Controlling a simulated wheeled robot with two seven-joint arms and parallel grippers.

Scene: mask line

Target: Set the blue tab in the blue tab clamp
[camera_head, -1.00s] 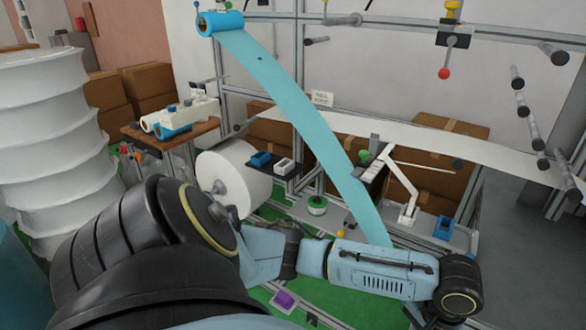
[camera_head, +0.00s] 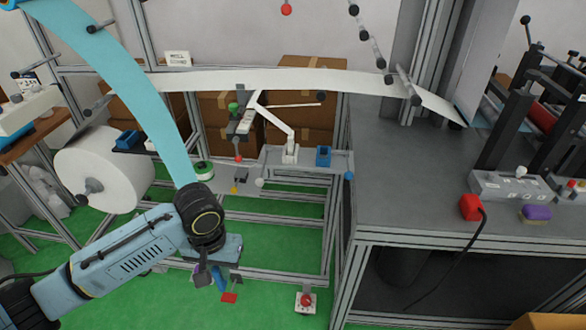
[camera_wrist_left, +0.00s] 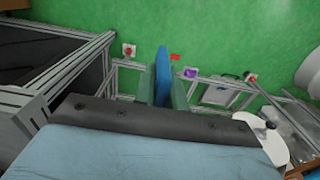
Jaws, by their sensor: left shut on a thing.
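My left gripper (camera_head: 210,277) points down over the green floor in the head view, below the frame's crossbars. It is shut on a narrow blue piece (camera_head: 220,279), which appears to be the blue tab. In the left wrist view the tab (camera_wrist_left: 163,73) stands between the two fingers (camera_wrist_left: 163,88) and sticks out past their tips. A light blue web (camera_head: 140,85) hangs from the upper left, its lower end behind my wrist. A blue block (camera_head: 323,157) sits on the grey shelf, and another blue block (camera_head: 128,140) is by the white roll; I cannot tell which is the clamp. My right gripper is out of view.
A white threading arm (camera_head: 280,127) stands on the shelf under a white web (camera_head: 290,82). A large white roll (camera_head: 105,168) is at left. A grey machine table (camera_head: 430,190) blocks the right. A red-buttoned box (camera_head: 306,300) lies on the open green floor.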

